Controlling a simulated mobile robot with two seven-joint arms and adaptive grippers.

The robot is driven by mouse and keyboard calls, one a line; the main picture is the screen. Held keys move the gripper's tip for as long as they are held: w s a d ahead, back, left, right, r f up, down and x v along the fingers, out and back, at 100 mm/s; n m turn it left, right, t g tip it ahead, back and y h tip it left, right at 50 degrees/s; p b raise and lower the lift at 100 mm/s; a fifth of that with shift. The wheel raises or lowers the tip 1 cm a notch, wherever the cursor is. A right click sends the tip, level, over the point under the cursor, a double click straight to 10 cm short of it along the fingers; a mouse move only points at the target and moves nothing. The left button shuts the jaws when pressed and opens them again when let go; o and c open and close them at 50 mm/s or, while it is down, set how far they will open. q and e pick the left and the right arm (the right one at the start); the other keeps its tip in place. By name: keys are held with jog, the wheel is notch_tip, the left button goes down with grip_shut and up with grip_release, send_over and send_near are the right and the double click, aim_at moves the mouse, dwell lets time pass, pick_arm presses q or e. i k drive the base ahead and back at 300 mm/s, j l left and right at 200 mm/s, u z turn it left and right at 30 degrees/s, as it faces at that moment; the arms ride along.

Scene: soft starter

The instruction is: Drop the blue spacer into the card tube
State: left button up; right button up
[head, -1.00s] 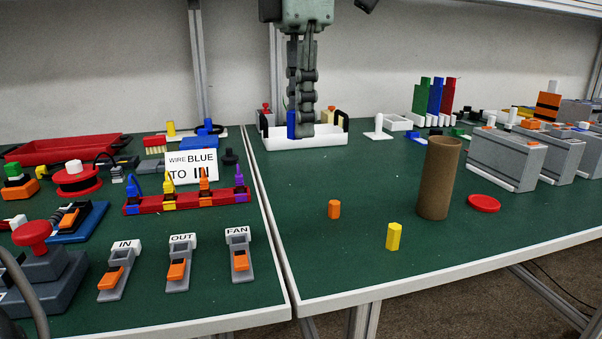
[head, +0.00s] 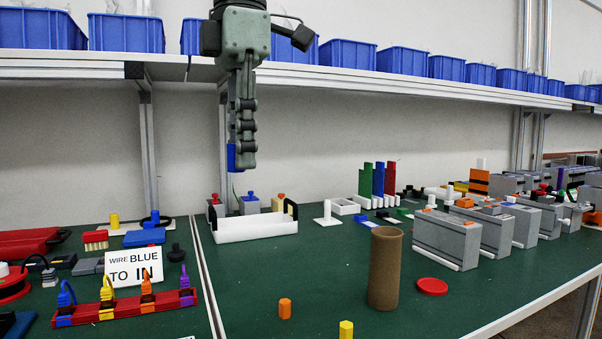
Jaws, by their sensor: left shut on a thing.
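My left gripper (head: 240,160) hangs fingers-down in the head view, above the white tray and in front of the back wall. It is shut on the blue spacer (head: 233,157), which shows at the left side of its fingertips. The brown card tube (head: 385,268) stands upright on the green table to the right of and nearer than the gripper. Its top rim faces up; its inside bottom is hidden. My right gripper is not in view.
A white tray (head: 256,227) with black handles stands below the gripper. An orange spacer (head: 285,308), a yellow spacer (head: 346,329) and a red lid (head: 432,286) lie near the tube. Grey boxes (head: 446,240) stand to the right. A shelf (head: 400,84) with blue bins runs above.

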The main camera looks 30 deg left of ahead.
aim_at(385, 300)
jog(key=k+l, duration=0.75)
jog(key=k, duration=0.1)
